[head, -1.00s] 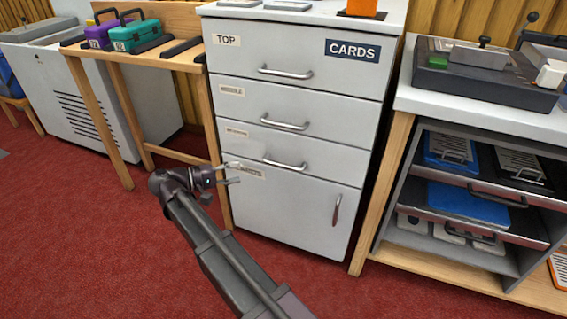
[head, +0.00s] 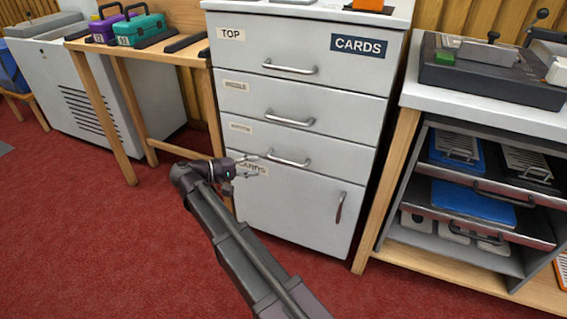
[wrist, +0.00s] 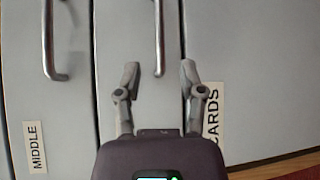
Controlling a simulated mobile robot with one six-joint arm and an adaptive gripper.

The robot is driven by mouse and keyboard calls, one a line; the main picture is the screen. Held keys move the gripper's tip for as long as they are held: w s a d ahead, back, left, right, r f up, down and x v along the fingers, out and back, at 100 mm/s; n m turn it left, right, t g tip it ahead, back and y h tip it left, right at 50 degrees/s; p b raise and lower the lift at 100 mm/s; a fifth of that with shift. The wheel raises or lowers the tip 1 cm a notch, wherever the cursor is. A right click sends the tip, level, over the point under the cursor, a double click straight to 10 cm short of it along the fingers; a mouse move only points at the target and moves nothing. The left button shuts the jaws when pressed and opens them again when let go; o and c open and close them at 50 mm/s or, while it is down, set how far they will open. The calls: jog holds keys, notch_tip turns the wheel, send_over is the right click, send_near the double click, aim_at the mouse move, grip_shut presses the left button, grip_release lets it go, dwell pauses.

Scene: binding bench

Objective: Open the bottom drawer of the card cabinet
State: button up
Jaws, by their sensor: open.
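The card cabinet (head: 300,62) is pale grey, with three drawers above a hinged door (head: 300,212). All drawers look shut. The bottom drawer (head: 340,158) is the third one down and has a curved metal bar handle (head: 290,161). My gripper (head: 258,164) is open and empty at the left end of this handle. In the wrist view, the cabinet appears turned sideways. The end of the bottom drawer's handle (wrist: 158,45) shows between the spread fingertips of my gripper (wrist: 160,72). My gripper hides the drawer's label there.
A "CARDS" label (wrist: 213,115) marks the door, which has an upright handle (head: 340,207). The middle drawer's handle (head: 290,119) is just above. A wooden table (head: 120,60) with toolboxes stands left, a shelved bench (head: 480,110) right. Red carpet in front is clear.

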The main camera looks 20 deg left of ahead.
aim_at(283, 162)
jog(key=b+x, duration=0.1)
jog(key=x, duration=0.8)
jog(key=shift+w+d, duration=0.1)
jog(key=shift+w, duration=0.1)
grip_shut()
